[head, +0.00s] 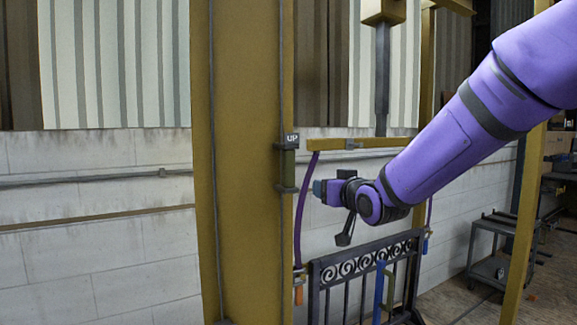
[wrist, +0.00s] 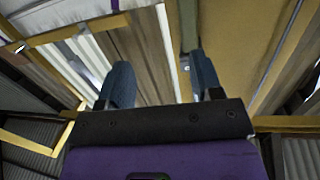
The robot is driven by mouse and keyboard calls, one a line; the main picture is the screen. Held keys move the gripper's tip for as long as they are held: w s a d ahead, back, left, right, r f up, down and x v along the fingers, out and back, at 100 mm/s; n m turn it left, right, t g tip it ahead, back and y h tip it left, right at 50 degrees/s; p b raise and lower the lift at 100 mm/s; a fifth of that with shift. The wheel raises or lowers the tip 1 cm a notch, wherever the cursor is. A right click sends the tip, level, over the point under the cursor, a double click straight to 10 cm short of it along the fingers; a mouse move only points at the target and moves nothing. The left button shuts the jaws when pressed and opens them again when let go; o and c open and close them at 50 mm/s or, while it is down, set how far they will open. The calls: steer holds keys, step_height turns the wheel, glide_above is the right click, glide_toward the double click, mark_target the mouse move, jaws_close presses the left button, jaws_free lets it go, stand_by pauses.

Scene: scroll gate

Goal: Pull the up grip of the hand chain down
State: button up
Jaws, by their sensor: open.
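The up grip (head: 289,165) is a short olive-green cylinder between dark collars on a thin vertical line along the yellow post (head: 240,200). A dark tag reading UP (head: 292,139) sits at its top. My gripper (head: 319,188) is just right of the grip, near its lower collar, and appears apart from it. In the wrist view my gripper (wrist: 162,82) shows two blue fingers spread apart with nothing held between them. A grey-green upright strip shows beyond the right finger; I cannot tell whether it is the grip.
A black gate with scrollwork (head: 365,262) stands below and right of my gripper. A purple hose (head: 301,210) hangs beside the post, close to my gripper. A yellow crossbar (head: 360,143) runs above it. A dark cart (head: 497,250) stands at the right.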

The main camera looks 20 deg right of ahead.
mark_target(291, 168)
steer(key=w+a+r+t+y, duration=0.1)
steer(key=w+a, duration=0.1)
steer(key=w, duration=0.3)
steer(key=w+a+r+n+t+y, duration=0.1)
steer(key=w+a+t, duration=0.1)
steer(key=w, duration=0.3)
steer(key=w+a+r+n+t+y, duration=0.1)
steer(key=w+a, duration=0.1)
steer(key=w, duration=0.3)
steer(key=shift+w+r+t+y, duration=0.3)
steer(key=shift+w+r+t, duration=0.05)
steer(key=shift+w+t, duration=0.05)
jaws_close()
